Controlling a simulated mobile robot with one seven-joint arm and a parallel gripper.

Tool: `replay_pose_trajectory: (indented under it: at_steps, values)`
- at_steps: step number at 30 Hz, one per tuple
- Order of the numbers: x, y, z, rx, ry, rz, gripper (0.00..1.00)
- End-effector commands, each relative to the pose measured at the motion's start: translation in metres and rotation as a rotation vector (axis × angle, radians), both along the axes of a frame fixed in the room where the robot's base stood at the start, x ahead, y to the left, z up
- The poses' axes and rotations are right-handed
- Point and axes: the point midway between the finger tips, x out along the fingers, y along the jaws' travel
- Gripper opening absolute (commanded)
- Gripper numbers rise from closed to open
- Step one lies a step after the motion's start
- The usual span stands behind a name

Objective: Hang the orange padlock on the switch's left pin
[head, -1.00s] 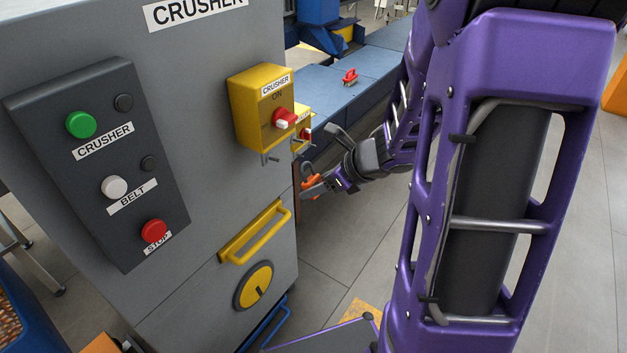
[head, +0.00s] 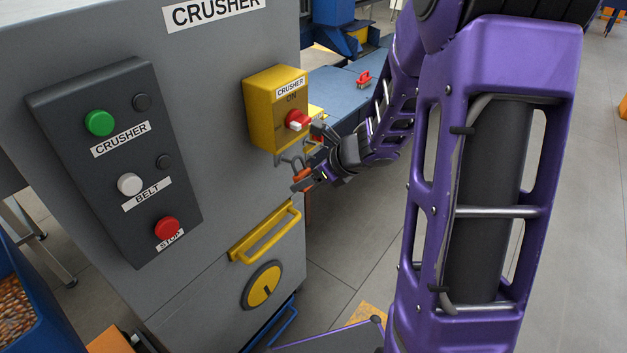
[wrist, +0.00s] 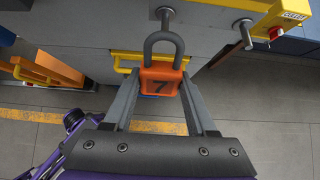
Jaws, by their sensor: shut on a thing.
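The orange padlock (head: 302,181) is held upright by my gripper (head: 313,172), which is shut on its body, just below the yellow switch box (head: 262,115). In the wrist view the padlock (wrist: 161,82) shows a dark 7, and its closed-looking grey shackle (wrist: 165,42) points up. The left pin (wrist: 165,14) shows just above the shackle's top in that view; I cannot tell whether they touch. The right pin (wrist: 246,36) is clear to the right with nothing on it. In the head view the pins overlap the shackle and are hard to separate.
The grey crusher cabinet (head: 210,230) carries a button panel (head: 120,165), a yellow handle (head: 268,238) and a round yellow dial (head: 262,286). A blue surface (head: 345,92) lies beyond my arm.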

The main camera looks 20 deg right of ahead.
Motion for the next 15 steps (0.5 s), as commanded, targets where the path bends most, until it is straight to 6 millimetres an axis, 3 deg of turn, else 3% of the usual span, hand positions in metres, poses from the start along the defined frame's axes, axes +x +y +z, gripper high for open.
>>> replay_pose_trajectory:
  at_steps: [15]
  values:
    - [0.023,0.017,-0.008,0.001,-0.001,0.0,0.0]
